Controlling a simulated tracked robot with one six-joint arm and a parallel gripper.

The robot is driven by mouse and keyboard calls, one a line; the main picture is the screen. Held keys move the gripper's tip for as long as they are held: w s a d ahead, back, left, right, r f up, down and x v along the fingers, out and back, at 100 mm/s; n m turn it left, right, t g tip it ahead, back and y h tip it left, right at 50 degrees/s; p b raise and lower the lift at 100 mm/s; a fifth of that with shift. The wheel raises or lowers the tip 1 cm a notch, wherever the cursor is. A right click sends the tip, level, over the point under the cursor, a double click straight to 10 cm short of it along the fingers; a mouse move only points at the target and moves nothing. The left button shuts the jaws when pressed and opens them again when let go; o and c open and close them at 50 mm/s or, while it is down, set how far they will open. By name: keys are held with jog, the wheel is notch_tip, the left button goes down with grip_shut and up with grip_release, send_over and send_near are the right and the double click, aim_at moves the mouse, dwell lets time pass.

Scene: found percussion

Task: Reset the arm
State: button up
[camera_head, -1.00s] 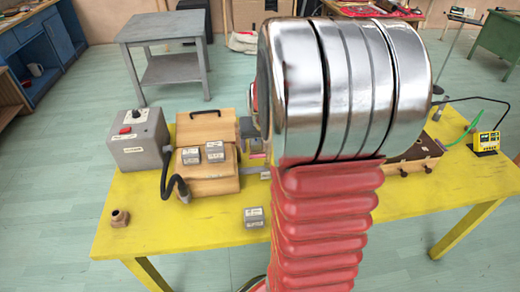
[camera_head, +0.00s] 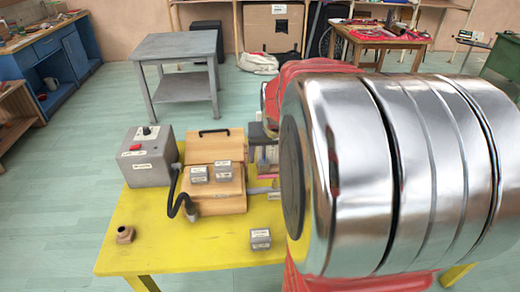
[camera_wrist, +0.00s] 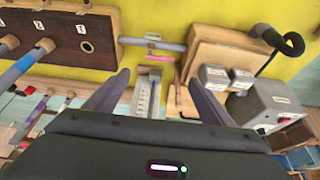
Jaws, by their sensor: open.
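My arm shows large in the head view as a chrome drum (camera_head: 400,170) with red ribbed parts behind and below it. It covers the right half of the yellow table. My gripper (camera_wrist: 157,82) shows in the wrist view with its two dark fingers spread apart and nothing between them held. The fingers point toward the yellow table, and a pale metal bar instrument lies beyond, in the gap between them. In the head view the fingers are hidden behind the chrome drum.
The yellow table (camera_head: 160,237) holds a grey control box (camera_head: 150,156), a wooden box (camera_head: 216,148), a small grey block (camera_head: 260,239) and a brown fitting (camera_head: 125,234). A long brown box (camera_wrist: 65,38) shows in the wrist view. A grey side table (camera_head: 176,47) stands behind, with clear floor to the left.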

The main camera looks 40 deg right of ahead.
jog(key=s+a+r+n+y, duration=0.1)
jog(key=s+a+r+n, duration=0.1)
jog(key=a, duration=0.7)
jog(key=s+a+r+n+t, duration=0.1)
jog(key=s+a, duration=0.4)
jog(key=a, duration=0.5)
jog(key=s+a+r+n+t+y, duration=0.1)
jog(key=s+a+n, duration=0.3)
jog(key=a, duration=0.6)
jog(key=shift+s+r+y, duration=0.25)
jog(key=shift+r+y, duration=0.05)
jog(key=shift+r, duration=0.5)
